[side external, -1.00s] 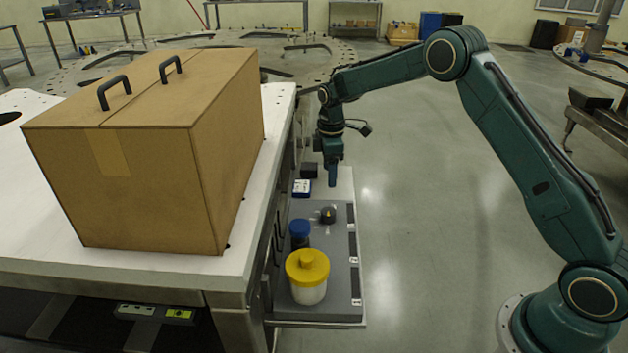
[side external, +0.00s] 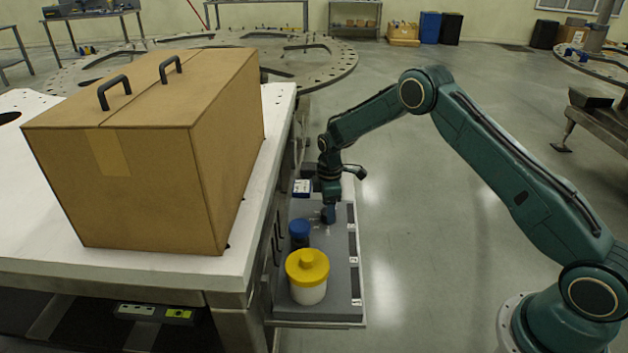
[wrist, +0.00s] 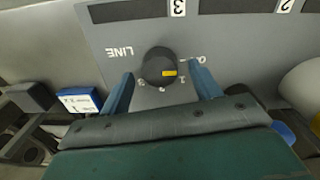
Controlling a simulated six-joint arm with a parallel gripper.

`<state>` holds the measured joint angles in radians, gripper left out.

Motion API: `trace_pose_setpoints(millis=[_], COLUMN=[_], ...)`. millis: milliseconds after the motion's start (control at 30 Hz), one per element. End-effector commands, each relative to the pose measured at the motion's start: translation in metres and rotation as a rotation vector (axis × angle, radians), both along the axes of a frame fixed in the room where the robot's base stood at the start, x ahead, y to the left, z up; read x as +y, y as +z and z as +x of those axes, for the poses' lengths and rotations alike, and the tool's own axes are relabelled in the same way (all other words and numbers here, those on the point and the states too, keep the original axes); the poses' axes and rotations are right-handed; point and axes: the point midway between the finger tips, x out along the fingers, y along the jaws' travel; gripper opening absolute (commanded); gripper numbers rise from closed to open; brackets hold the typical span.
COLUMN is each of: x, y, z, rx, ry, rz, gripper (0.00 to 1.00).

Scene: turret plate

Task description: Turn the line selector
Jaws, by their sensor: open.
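The line selector (wrist: 159,67) is a round black knob with a yellow mark on a grey panel (wrist: 225,50), beside the printed word LINE. In the wrist view the yellow mark points right, toward the printed position marks. My gripper (wrist: 165,83) is open, with one blue finger on each side of the knob and visible space between fingers and knob. Whether the fingertips are down at the knob's height is hard to tell. In the side external view my gripper (side external: 328,215) is right over the selector and hides most of it.
A white jar with a yellow lid (side external: 307,272) and a blue-capped container (side external: 299,231) stand on the panel nearer the camera. A blue and white box (side external: 302,187) lies beyond. A large cardboard box (side external: 145,150) stands on the white table at left.

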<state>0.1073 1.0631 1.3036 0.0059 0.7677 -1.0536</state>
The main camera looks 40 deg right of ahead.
Motion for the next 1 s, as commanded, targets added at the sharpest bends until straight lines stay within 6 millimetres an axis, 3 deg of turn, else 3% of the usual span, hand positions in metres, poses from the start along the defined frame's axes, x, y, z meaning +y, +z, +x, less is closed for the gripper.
trace_pose_setpoints(millis=[433,667,1000], x=[-0.0001,0.0,0.0], y=[-0.0078,-0.0077,-0.0077], z=[0.0003,0.0001,0.0001], rx=[-0.001,0.0,0.0], ry=[0.0,0.0,-0.027], rz=[-0.001,0.0,0.0], gripper=[0.63,0.18,0.18])
